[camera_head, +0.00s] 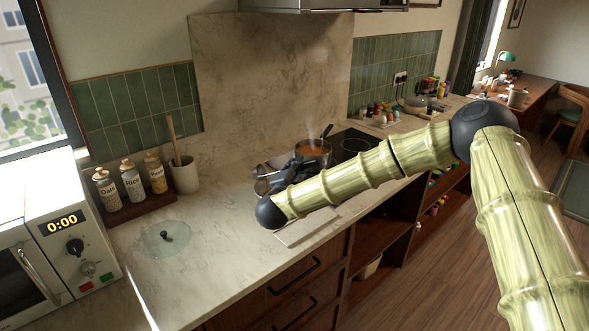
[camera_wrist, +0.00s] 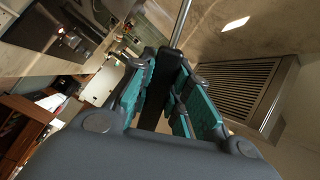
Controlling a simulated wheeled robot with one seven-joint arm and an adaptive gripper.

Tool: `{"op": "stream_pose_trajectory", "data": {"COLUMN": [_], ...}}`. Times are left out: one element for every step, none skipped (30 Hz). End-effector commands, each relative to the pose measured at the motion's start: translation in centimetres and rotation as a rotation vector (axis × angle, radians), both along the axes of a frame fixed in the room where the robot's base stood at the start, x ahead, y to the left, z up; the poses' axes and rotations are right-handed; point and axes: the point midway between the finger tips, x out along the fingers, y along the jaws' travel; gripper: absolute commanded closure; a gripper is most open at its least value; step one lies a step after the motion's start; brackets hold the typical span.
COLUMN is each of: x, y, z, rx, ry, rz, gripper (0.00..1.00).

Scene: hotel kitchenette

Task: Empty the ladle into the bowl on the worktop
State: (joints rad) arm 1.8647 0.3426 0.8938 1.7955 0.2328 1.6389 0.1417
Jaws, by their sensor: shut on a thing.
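My gripper (camera_head: 284,176) is over the worktop (camera_head: 228,240), just left of the pot (camera_head: 324,151) and partly hidden by my arm. The ladle's cup is not clear in either view. The pot holds orange-brown liquid, steams, and has a dark handle. I cannot make out the bowl; the area around my gripper is partly covered by my arm.
A glass lid (camera_head: 150,239) lies on the worktop at front left, beside the microwave (camera_head: 50,235). Several jars (camera_head: 131,180) and a utensil crock (camera_head: 185,176) stand near the wall. A pale flat board (camera_head: 292,236) lies below my arm. The worktop between lid and board is clear.

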Motion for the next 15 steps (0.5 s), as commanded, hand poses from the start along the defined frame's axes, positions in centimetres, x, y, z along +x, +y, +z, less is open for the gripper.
{"op": "stream_pose_trajectory", "data": {"x": [0.0,-0.1,-0.1,-0.1,-0.1,-0.2,-0.2,-0.2,-0.2,-0.3,-0.3,-0.3,-0.3,-0.3,-0.4], "y": [-0.1,-0.2,-0.2,-0.3,-0.3,-0.4,-0.4,-0.5,-0.5,-0.6,-0.7,-0.8,-0.8,-0.9,-1.0], "z": [-0.3,-0.4,-0.5,-0.6,-0.7,-0.8,-0.9,-1.0,-1.1,-1.2,-1.3,-1.4,-1.5,-1.6,-1.7], "rx": [0.010,0.017,0.026,0.032,0.038,0.047,0.053,0.060,0.069,0.075,0.081,0.090,0.096,0.103,0.110], "ry": [-0.004,-0.006,-0.011,-0.013,-0.015,-0.018,-0.020,-0.023,-0.026,-0.028,-0.031,-0.034,-0.037,-0.039,-0.042], "rz": [-0.001,0.000,0.000,0.000,0.000,0.001,0.001,0.001,0.001,0.001,0.001,0.001,0.000,0.000,0.000], "gripper": [1.00,1.00,1.00,1.00,1.00,1.00,1.00,1.00,1.00,1.00,1.00,1.00,1.00,1.00,1.00]}}
